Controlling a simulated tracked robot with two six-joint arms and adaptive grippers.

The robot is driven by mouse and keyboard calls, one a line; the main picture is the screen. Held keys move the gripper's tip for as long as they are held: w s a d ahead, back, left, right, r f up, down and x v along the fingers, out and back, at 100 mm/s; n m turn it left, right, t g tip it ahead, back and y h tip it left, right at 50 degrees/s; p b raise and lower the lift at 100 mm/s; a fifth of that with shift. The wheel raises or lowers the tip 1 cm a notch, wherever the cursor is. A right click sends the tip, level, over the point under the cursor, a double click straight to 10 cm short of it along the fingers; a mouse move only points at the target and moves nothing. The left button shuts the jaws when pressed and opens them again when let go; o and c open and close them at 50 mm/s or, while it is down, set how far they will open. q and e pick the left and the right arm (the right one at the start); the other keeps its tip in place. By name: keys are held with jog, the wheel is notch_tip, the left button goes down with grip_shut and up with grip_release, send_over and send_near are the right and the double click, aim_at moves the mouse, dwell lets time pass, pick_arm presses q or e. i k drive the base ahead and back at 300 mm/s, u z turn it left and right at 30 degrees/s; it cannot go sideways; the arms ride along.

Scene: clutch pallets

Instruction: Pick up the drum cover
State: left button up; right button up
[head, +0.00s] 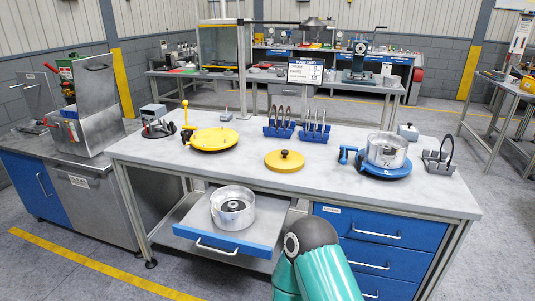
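A round yellow disc with a black knob (285,160), which looks like a cover, lies flat on the middle of the grey workbench. A silver drum (232,207) with a dark centre sits on the pulled-out blue drawer tray below the bench top. Another clear or silver drum marked 72 (387,150) stands on a round blue fixture (384,169) at the right. I cannot tell for certain which piece is the drum cover. A teal link of my arm with a dark round joint rises at the bottom centre. Neither gripper shows.
A yellow fixture with a lever (213,139) stands at the left of the bench (330,150). Blue racks of tools (280,128) stand behind the disc. A small clamp stand (438,161) is at the right end. Blue drawers (372,240) are below. The bench front centre is clear.

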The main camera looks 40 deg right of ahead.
aim_at(285, 162)
jog(key=z, duration=0.2)
jog(key=i, duration=0.65)
jog(key=z, duration=0.55)
